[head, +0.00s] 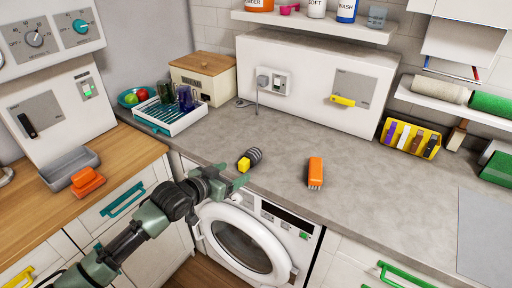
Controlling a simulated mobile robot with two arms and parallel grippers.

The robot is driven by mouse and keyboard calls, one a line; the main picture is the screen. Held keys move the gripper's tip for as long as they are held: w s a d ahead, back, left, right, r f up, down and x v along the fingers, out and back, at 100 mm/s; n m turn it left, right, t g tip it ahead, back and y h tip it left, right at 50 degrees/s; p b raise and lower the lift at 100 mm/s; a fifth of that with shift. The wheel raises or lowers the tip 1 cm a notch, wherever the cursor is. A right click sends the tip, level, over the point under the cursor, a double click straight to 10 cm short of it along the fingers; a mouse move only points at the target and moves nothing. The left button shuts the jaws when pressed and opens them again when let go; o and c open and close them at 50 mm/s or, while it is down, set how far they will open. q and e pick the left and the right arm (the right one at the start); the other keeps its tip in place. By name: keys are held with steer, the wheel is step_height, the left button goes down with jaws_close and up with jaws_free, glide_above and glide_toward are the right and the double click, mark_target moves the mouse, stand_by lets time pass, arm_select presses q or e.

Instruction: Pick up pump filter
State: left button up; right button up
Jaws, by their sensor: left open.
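The pump filter (255,155) appears to be the small piece with a dark ribbed body and a yellow block-shaped end. It lies on its side on the grey counter, near the front edge above the washing machine. My left gripper (233,177) is open and empty, just in front of and to the left of the yellow end. I cannot tell whether a fingertip touches it. My right gripper is out of view.
An orange brush (315,172) lies on the counter to the right. A white dish rack (172,122) with dark mugs stands at the back left. The front-loading machine (243,245) is below the counter edge. The counter's middle is clear.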

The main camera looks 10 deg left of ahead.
mark_target(240, 166)
arm_select(q)
steer(key=shift+x, duration=0.75)
steer(key=x, duration=0.2)
steer(key=p+x, duration=0.1)
steer(key=x, duration=0.1)
steer(key=shift+w+a+r, duration=0.2)
steer(key=shift+w+r, duration=0.05)
steer(key=shift+w+d+f, duration=0.2)
steer(key=shift+w+f, duration=0.1)
steer(key=shift+w, duration=0.15)
steer(key=shift+r, duration=0.1)
jaws_close()
